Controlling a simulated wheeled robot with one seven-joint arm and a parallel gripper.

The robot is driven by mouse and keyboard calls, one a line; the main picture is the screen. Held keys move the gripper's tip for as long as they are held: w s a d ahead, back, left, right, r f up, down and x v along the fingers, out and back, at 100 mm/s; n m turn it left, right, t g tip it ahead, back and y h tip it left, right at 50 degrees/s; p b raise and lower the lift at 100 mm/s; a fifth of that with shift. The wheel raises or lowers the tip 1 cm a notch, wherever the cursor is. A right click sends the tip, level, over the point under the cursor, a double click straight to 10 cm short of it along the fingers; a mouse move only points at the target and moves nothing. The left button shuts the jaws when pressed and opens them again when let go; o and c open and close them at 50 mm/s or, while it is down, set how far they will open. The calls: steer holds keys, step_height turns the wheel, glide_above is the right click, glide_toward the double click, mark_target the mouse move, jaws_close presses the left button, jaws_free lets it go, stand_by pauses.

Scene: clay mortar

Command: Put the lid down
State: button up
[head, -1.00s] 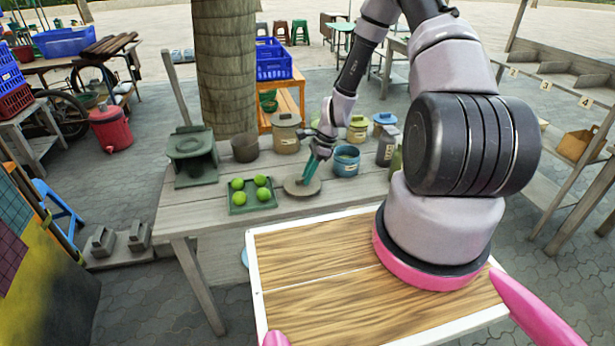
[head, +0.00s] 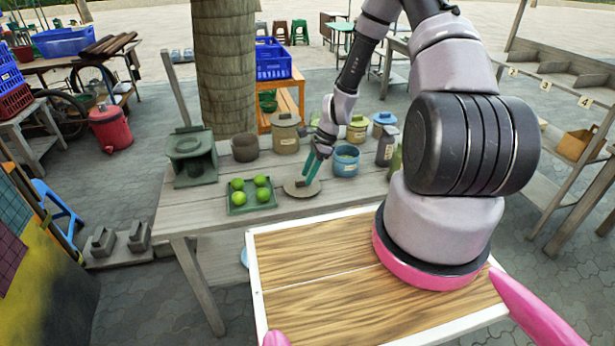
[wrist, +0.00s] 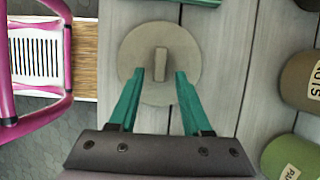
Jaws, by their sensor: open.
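The lid (head: 290,189) is a flat round tan disc with a bar handle. It lies on the grey plank table (head: 205,216), just right of the green tray of limes. In the wrist view the lid (wrist: 187,61) lies flat on the planks, its handle upright. My gripper (head: 308,184) is over the lid in the head view and hides part of it. In the wrist view my gripper (wrist: 159,74) is open, its green fingers apart on either side of the handle's near end, with gaps between fingers and handle.
The green tray (head: 236,210) holds several limes. A green stove (head: 193,158) stands at the left. The table's front strip is bare.

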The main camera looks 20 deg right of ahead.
steer(key=s+d+r+n+t+h, duration=0.1)
steer(key=s+r+n, duration=0.1)
steer(key=r, duration=1)
steer(key=s+d+r+n+t, duration=0.1)
steer(key=d+r+n, duration=0.15)
steer(key=r, duration=0.95)
steer(key=s+r+n+t+h, duration=0.1)
steer(key=s+r+n, duration=0.15)
steer(key=r, duration=0.95)
steer(key=s+r+n+t, duration=0.4)
steer(key=s+r+n, duration=0.2)
steer(key=s+r, duration=0.8)
steer(key=s, duration=0.3)
steer(key=shift+r+n, duration=0.25)
steer(key=shift+n, duration=0.15)
steer(key=shift+w, duration=0.1)
